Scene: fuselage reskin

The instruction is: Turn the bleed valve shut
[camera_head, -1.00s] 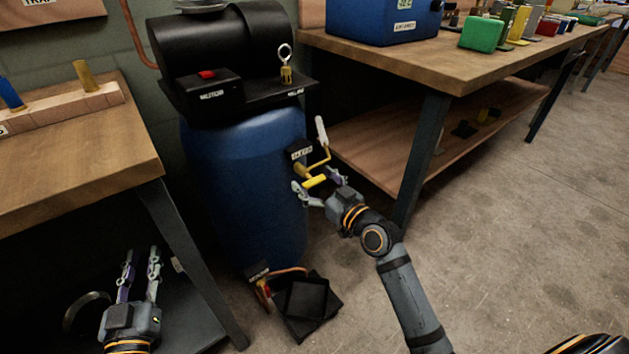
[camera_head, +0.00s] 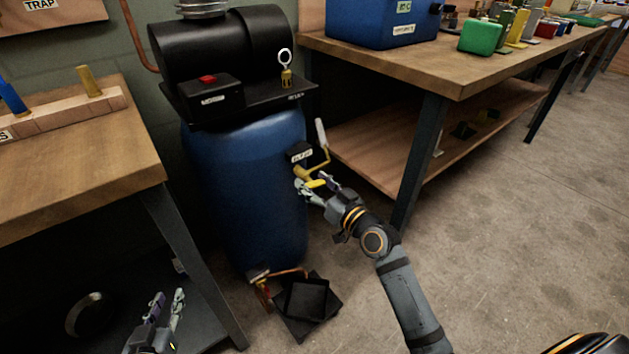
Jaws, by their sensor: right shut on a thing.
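The bleed valve is on the right side of the blue tank (camera_head: 235,190), below a small black label block (camera_head: 300,152). Its yellow handle (camera_head: 315,183) is partly hidden by my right gripper (camera_head: 314,187). My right gripper is shut on the yellow handle. A bent yellow pipe with a white end (camera_head: 321,135) rises beside it. My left gripper (camera_head: 167,303) is low at the bottom left, its two fingers apart and empty, with its base cut off by the frame edge.
A black compressor with a red-button box (camera_head: 208,94) sits on the tank. Wooden benches stand left (camera_head: 80,165) and right (camera_head: 440,70). A black tray (camera_head: 306,302) and copper pipe lie on the floor by the tank.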

